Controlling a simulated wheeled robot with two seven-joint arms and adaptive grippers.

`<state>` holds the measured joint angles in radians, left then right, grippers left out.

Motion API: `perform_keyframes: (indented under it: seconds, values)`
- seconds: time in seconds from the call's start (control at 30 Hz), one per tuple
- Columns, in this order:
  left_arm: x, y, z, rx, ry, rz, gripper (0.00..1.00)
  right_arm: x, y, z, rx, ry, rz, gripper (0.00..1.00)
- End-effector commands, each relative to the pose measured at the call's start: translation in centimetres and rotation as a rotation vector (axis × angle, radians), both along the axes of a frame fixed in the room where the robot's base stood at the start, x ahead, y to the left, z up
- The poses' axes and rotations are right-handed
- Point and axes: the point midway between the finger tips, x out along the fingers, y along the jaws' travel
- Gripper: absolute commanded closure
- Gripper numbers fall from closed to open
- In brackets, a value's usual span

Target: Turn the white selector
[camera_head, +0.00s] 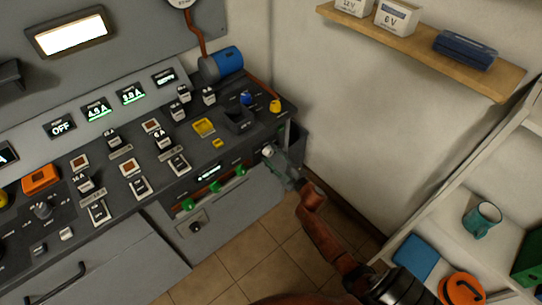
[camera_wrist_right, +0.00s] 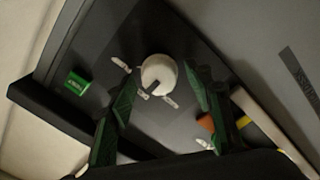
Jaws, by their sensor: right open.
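The white selector (camera_wrist_right: 158,72) is a round white knob with a dark pointer mark, on a dark panel with short white marks around it. It sits between the two green fingers of my right gripper (camera_wrist_right: 161,92), which are open and spread to either side of it. I cannot tell whether either finger touches it. In the head view the white selector (camera_head: 267,151) shows small at the right end of the console front, with my right gripper (camera_head: 275,159) right at it and its arm coming from the lower right. My left gripper is not in view.
The dark console (camera_head: 150,160) carries several switches, lit displays and a yellow button (camera_head: 204,127). A green label (camera_wrist_right: 76,84) lies left of the selector in the wrist view. A wall stands close on the right, with a wooden shelf (camera_head: 430,50) and a white rack holding a teal mug (camera_head: 482,219).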

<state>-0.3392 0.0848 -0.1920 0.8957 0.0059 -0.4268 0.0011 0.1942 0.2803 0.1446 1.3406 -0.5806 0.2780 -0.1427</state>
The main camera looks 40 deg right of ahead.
Motion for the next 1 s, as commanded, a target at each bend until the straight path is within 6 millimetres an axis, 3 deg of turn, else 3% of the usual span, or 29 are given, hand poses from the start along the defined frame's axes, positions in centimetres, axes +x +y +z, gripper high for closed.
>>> perform_keyframes:
  seconds: [0.17,0.6,0.8,1.0]
  values:
    - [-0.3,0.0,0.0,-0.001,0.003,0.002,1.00,-1.8,-0.2,-0.2,0.000,0.003,-0.001,0.53]
    - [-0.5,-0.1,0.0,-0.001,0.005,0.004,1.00,-10.3,-0.7,-0.4,0.000,0.002,-0.001,0.53]
    - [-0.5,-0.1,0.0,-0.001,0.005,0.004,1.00,-11.8,-0.8,-0.3,0.001,0.001,-0.002,0.53]
    - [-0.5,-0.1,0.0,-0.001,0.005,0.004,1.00,-12.0,-0.8,-0.4,0.001,0.001,-0.001,0.53]
